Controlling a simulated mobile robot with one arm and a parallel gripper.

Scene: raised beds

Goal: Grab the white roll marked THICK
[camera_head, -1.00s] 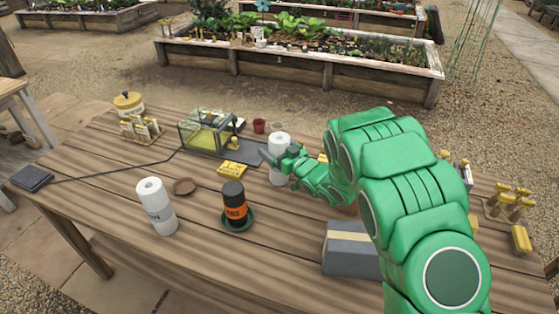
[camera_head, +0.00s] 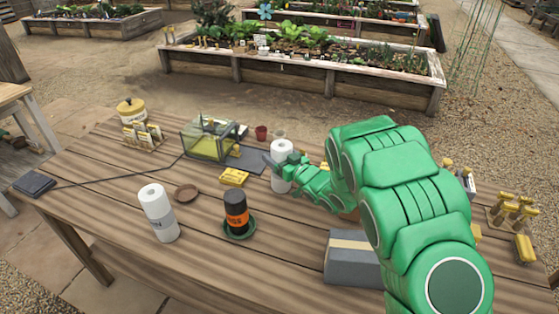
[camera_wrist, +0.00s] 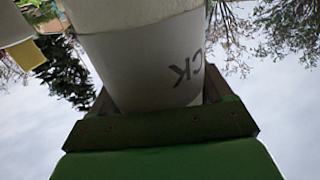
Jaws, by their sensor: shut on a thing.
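The white roll marked THICK (camera_head: 281,148) stands upright toward the back of the wooden table, beside the dark mat. In the wrist view the roll (camera_wrist: 150,62) fills the top middle, and the letters "CK" show upside down on its side. My gripper (camera_head: 277,167) reaches it from the right and is shut around it. In the wrist view my gripper (camera_wrist: 155,120) has a jaw on each side of the roll. Whether the roll's base touches the table is hard to tell. A second white roll (camera_head: 158,214), its lettering ending in "IN", stands at the front left.
A black jar with an orange label (camera_head: 236,212) stands on a green saucer. A brown dish (camera_head: 186,194), a yellow box (camera_head: 234,177), a glass case (camera_head: 209,140) and a red pot (camera_head: 261,133) are nearby. A grey block (camera_head: 351,262) lies under my arm.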

